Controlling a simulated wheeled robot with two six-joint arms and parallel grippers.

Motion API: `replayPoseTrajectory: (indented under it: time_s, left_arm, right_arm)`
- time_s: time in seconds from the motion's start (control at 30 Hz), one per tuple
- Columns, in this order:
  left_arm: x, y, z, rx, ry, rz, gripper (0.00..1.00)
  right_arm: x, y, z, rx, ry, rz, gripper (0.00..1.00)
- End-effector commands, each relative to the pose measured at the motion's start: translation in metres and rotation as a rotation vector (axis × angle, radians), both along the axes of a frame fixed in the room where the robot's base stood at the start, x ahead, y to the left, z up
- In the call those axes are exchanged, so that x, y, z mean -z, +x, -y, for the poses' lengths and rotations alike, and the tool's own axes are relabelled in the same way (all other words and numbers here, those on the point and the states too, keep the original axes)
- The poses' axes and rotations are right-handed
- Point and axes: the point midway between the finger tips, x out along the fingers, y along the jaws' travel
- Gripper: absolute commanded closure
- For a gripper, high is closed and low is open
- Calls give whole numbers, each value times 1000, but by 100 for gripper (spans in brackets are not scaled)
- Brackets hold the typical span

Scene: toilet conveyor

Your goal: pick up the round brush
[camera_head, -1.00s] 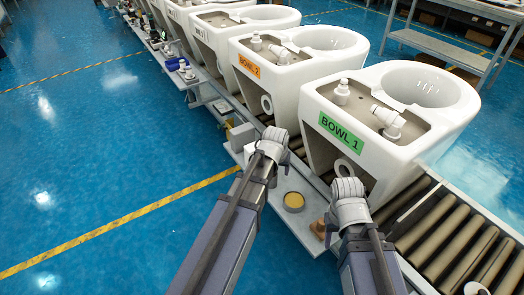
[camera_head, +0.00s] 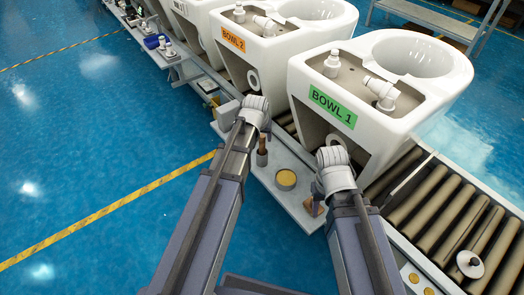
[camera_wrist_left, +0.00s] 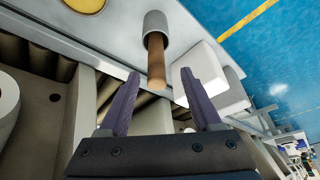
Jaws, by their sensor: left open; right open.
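The round brush (camera_head: 262,151) seems to be the upright piece with a brown wooden handle and a grey round lower part. It stands on the grey side shelf (camera_head: 268,177) by the conveyor. In the left wrist view the round brush (camera_wrist_left: 155,60) has its handle end pointing toward my left gripper (camera_wrist_left: 162,92), just beyond the two open fingers and roughly between them. In the head view my left gripper (camera_head: 256,112) is above and behind the brush, its fingers hidden by the wrist. My right gripper (camera_head: 333,163) is over the shelf's right part, fingers hardly visible.
A round tin with yellow content (camera_head: 286,179) stands on the shelf. A brown item (camera_head: 312,206) is below my right gripper. A white block (camera_wrist_left: 205,75) lies close to the brush. The BOWL 1 toilet (camera_head: 370,125) stands on the roller conveyor behind. Blue floor is free at left.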

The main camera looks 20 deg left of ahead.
Motion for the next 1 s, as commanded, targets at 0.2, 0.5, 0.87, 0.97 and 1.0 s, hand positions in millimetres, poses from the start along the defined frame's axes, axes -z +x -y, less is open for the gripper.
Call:
replayPoseTrajectory:
  time_s: [0.2,0.5,0.87,0.97,1.0]
  left_arm:
    - [20,4,2,1,0,0,35]
    - [51,14,3,0,0,0,35]
    - [49,14,3,0,0,0,46]
    - [49,14,3,0,0,0,57]
    - [49,14,3,0,0,0,62]
  right_arm:
    - [20,0,0,-1,-2,1,50]
    - [50,1,2,-2,-8,2,50]
    - [49,1,2,-3,-8,3,50]
    - [49,1,2,-3,-8,3,50]
    - [49,1,2,-3,-8,3,50]
